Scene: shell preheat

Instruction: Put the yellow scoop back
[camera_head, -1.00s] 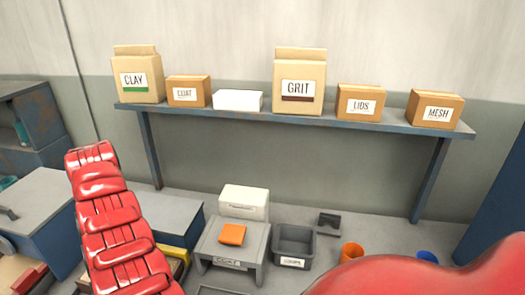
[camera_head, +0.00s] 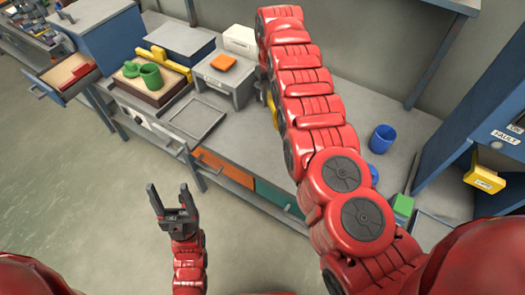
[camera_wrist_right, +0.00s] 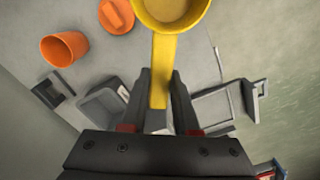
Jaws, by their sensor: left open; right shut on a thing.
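The yellow scoop (camera_wrist_right: 166,70) fills the top middle of the right wrist view, its bowl at the top edge and its handle pointing down between the fingers. My right gripper (camera_wrist_right: 161,90) is shut on that handle. In the head view my right arm hides this gripper; only a sliver of yellow (camera_head: 272,106) shows beside the arm. My left gripper (camera_head: 172,200) is open and empty, low in front of the bench and over the floor. I cannot tell where the scoop's place is.
An orange cup (camera_wrist_right: 63,48) and a round orange piece (camera_wrist_right: 117,14) are near the scoop in the wrist view, with a grey bin (camera_wrist_right: 104,108). In the head view are a blue cup (camera_head: 382,138), a grey stand (camera_head: 224,78) and an empty grey tray outline (camera_head: 198,120).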

